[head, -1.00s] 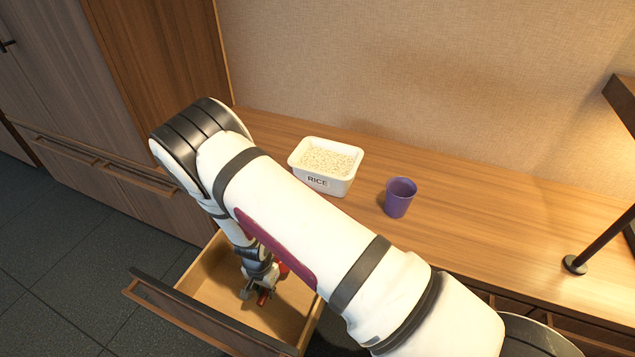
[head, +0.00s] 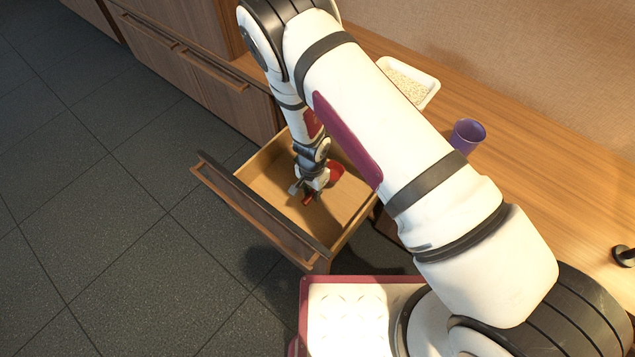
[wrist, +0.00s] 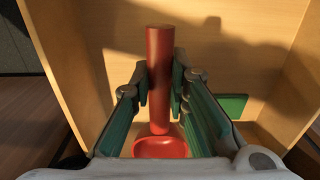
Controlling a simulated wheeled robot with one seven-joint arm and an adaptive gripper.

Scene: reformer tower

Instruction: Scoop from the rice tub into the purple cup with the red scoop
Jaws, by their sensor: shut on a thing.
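The red scoop (wrist: 158,75) is in the open drawer (head: 345,205). In the wrist view its handle stands between my gripper's fingers (wrist: 160,88), which are shut on it, and its bowl is nearer the camera. In the head view my gripper (head: 306,190) is down inside the drawer, with red scoop parts (head: 335,173) showing beside it. The white rice tub (head: 425,90) stands on the counter, partly hidden behind my arm, with grains in it. The purple cup (head: 467,135) stands upright on the counter to the right of the tub, its lower part hidden by my arm.
The drawer front (head: 260,210) is pulled out over the dark tiled floor (head: 120,220). A wooden counter (head: 540,150) runs along the wall. A dark lamp base (head: 624,256) is at the right edge. A green patch (wrist: 233,105) shows in the drawer.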

